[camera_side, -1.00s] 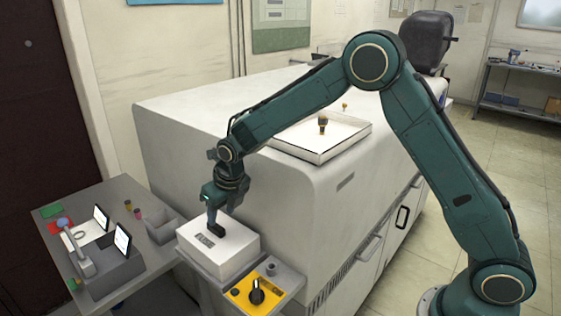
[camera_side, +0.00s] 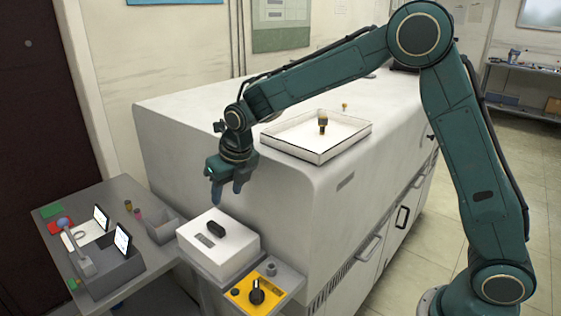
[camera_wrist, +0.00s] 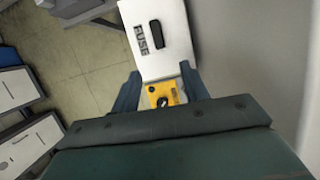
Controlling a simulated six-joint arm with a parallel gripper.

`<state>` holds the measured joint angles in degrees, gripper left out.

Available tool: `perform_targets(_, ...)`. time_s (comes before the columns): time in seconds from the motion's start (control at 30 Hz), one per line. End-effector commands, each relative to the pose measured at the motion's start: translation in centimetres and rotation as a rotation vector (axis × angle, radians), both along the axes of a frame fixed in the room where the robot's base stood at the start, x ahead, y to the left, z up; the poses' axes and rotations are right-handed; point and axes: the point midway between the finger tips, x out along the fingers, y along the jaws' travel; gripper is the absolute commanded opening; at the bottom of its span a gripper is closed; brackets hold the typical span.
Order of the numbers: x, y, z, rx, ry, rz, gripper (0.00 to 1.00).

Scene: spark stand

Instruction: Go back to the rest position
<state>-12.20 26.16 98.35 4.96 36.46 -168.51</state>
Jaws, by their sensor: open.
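My gripper (camera_side: 229,192) is open and empty, pointing down above the white box in the side view. The white box (camera_side: 236,246) sits on a grey stand against the large white machine, with a dark handle (camera_side: 209,229) on its lid. In the wrist view the white box (camera_wrist: 165,62) carries a label reading "FUSE", and its black handle (camera_wrist: 157,34) lies ahead of my gripper (camera_wrist: 160,82). The fingers are spread apart and clear of the handle.
A yellow panel (camera_side: 243,292) with a black knob stands in front of the box. A grey table (camera_side: 160,255) with small devices is at left. A white tray (camera_side: 285,146) holding a small knobbed object lies on the machine (camera_side: 300,190). Open space surrounds the upper arm.

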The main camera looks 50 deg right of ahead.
Motion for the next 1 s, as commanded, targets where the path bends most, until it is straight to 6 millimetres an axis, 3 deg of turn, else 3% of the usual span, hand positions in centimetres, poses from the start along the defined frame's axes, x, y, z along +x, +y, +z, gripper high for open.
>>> perform_targets(0.23, -2.2, -1.2, 2.8, 0.083, -0.015, -0.221, 0.45)
perform_targets(0.5, -5.9, -2.9, 6.3, 0.219, -0.03, -0.573, 0.45)
perform_targets(1.0, -12.9, -5.4, 10.5, 0.456, -0.048, -1.153, 0.45)
